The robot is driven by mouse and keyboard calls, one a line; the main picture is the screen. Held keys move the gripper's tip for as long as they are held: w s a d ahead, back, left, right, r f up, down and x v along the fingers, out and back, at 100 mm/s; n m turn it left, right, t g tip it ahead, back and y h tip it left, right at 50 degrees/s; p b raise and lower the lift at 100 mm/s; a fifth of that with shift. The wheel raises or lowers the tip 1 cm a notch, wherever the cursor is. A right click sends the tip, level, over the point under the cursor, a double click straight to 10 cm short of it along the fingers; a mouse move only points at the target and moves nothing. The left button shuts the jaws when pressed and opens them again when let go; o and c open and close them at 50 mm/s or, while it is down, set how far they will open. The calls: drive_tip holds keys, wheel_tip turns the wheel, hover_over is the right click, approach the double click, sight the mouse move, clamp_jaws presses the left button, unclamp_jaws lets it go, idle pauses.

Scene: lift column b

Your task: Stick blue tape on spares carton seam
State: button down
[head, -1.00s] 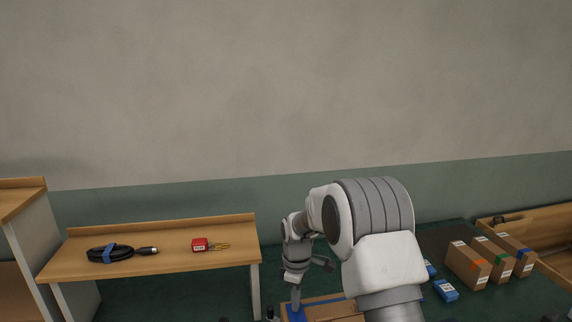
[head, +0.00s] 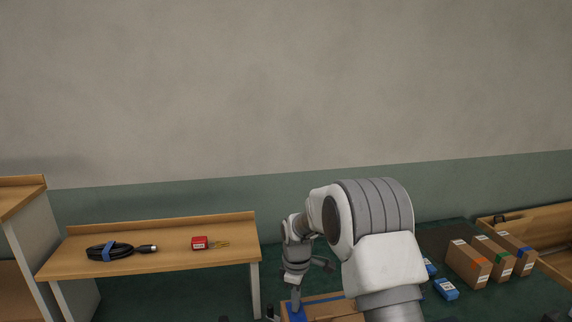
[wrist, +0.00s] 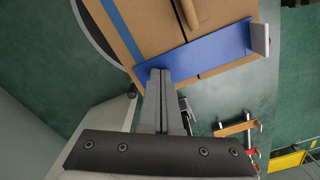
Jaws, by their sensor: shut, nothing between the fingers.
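The brown carton (wrist: 212,14) lies under my gripper and fills the upper part of the wrist view. A dark seam line runs across it. A wide blue tape strip (wrist: 205,49) lies across the carton over the seam line, with a white block at its right end. My gripper (wrist: 161,73) is shut and empty, its fingertips at the left part of the tape; I cannot tell whether they touch it. In the head view the carton (head: 328,301) and blue tape (head: 297,313) show at the bottom, partly hidden by my arm, with my gripper (head: 296,303) over the tape.
Several cartons with coloured tape (head: 468,264) and a small blue box (head: 446,289) stand at right. A wooden crate (head: 545,247) is beyond them.

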idle(0.3)
drive_tip(key=shift+r+p, duration=1.85)
drive_tip(key=shift+r, duration=1.15)
drive_tip(key=shift+r, duration=0.25)
drive_tip(key=s+d+r+m+t, duration=0.1)
drive_tip(key=s+d+r+m, duration=0.25)
drive_tip(key=s+r, duration=0.5)
drive_tip(key=s+d+r+m+t, duration=0.25)
drive_tip(key=s+d+r, duration=0.2)
drive_tip(key=r, duration=0.65)
drive_tip(key=s+d+r+m+t, duration=0.2)
drive_tip(key=s+m, duration=0.6)
drive_tip(key=s, duration=1)
drive_tip(key=shift+s+d+r, duration=0.4)
drive_tip(key=shift+d+r, duration=0.1)
drive_tip(key=shift+d, duration=0.2)
